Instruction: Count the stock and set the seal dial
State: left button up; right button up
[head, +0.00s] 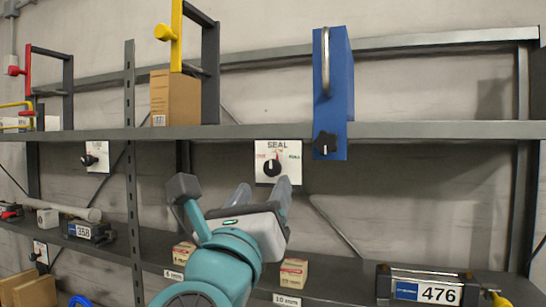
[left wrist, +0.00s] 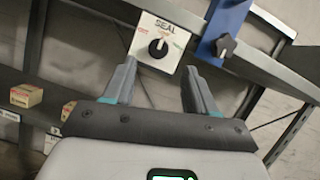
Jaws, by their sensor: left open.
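The seal dial (head: 272,168) is a black knob on a white plate marked SEAL, fixed at the front of the upper shelf. It also shows in the left wrist view (left wrist: 158,48), ahead of my fingers. My left gripper (head: 263,190) is open and empty, just below the plate in the head view. Its two fingers (left wrist: 160,82) stand apart with the dial beyond the gap; no contact shows. Small tan boxes with red print, perhaps the stock, sit on the lower shelf: one at left (head: 183,252), one at right (head: 293,273). My right gripper is out of view.
A blue panel (head: 334,90) with a handle and a black knob hangs right of the dial. A counter reading 476 (head: 425,291) stands at lower right, another reading 358 (head: 90,231) at left. A cardboard box (head: 175,98) sits on the upper shelf (head: 430,130).

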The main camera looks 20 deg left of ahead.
aim_at(271, 170)
pick_arm(q)
jog(key=x, duration=0.2)
jog(key=p+x, duration=0.1)
jog(key=x, duration=0.1)
jog(key=p+x, duration=0.1)
jog(key=shift+w+a+r, duration=0.3)
jog(key=shift+r, duration=0.05)
jog(key=shift+w+d+p, duration=0.1)
jog(key=shift+w+p, duration=0.25)
jog(key=shift+w, duration=0.2)
jog(key=shift+s, duration=0.2)
jog(key=shift+c, duration=1)
jog(key=c, duration=0.9)
